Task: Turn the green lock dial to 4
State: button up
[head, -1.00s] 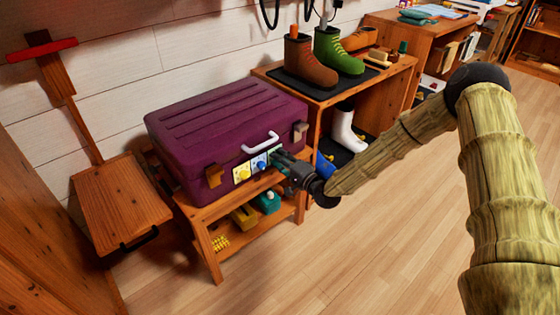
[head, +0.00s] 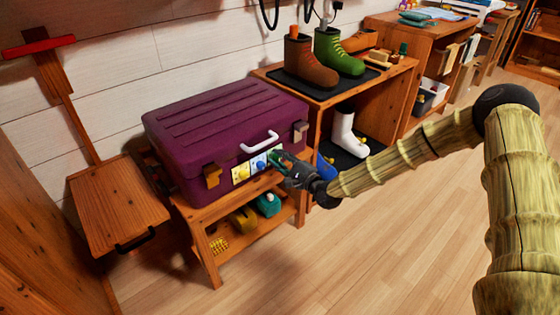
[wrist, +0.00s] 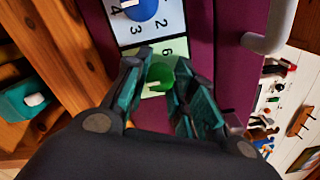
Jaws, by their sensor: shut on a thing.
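The purple suitcase (head: 225,135) lies on a low wooden stand, with lock dials on its front face below a white handle (head: 259,141). The green lock dial (wrist: 160,76) shows in the wrist view between the fingertips of my gripper (wrist: 160,74), which is shut on it. A digit 6 shows on the pale plate above the dial; its other numbers are hidden by the fingers. The blue dial (wrist: 142,8) is beside it on a plate showing 2, 3 and 4. The yellow dial (head: 240,173) is at the left in the head view. My gripper (head: 275,160) meets the suitcase front at the right dial.
The wooden stand (head: 207,262) holds yellow and teal things on its lower shelf. A shelf to the right carries a brown boot (head: 297,62), a green boot (head: 338,55) and a white boot (head: 344,130). The floor in front is clear.

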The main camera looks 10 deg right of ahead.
dwell(0.4)
jog(key=o, duration=1.1)
jog(key=shift+c, duration=0.2)
jog(key=v, duration=1.2)
